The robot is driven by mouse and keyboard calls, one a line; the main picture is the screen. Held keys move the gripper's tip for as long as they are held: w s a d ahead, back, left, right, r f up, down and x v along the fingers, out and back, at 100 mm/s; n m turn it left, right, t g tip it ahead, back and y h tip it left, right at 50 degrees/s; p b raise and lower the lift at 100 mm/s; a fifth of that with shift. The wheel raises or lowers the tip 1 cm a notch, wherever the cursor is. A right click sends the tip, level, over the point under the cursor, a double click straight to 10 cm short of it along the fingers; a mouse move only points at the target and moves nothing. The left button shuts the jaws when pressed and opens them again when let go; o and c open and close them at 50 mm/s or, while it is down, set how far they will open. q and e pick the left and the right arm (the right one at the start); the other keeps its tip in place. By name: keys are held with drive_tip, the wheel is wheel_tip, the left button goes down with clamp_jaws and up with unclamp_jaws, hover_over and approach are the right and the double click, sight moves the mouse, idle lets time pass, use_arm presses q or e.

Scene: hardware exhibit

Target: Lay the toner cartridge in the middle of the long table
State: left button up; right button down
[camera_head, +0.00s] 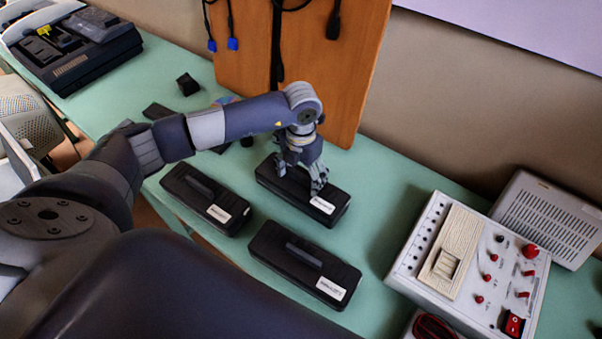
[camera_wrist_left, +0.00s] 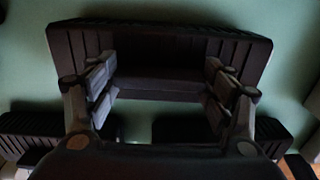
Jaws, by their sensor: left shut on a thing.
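Three black toner cartridges with white labels show on the long green table (camera_head: 380,190). My left gripper (camera_head: 302,178) is over the back one and shut on this toner cartridge (camera_head: 328,216), with the fingers pointing down. Whether the cartridge touches the table or hangs just above it, I cannot tell. In the left wrist view the gripper's fingers (camera_wrist_left: 162,92) stand on both sides of the held cartridge's dark ribbed body (camera_wrist_left: 165,50). The right gripper is not in view.
Another cartridge (camera_head: 207,198) lies to the left and one (camera_head: 305,266) in front. A white control box with red knobs (camera_head: 470,265) stands at the right, a grey vented box (camera_head: 550,220) behind it. A wooden board with cables (camera_head: 300,60) stands behind. A dark machine (camera_head: 75,50) is far left.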

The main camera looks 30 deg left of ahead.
use_arm(q)
drive_tip(key=o, duration=2.1)
drive_tip(key=shift+r, duration=0.25)
wheel_tip(320, 180, up, 12)
drive_tip(key=b, duration=0.3)
drive_tip(key=shift+f, duration=0.15)
drive_tip(key=shift+s, duration=0.1)
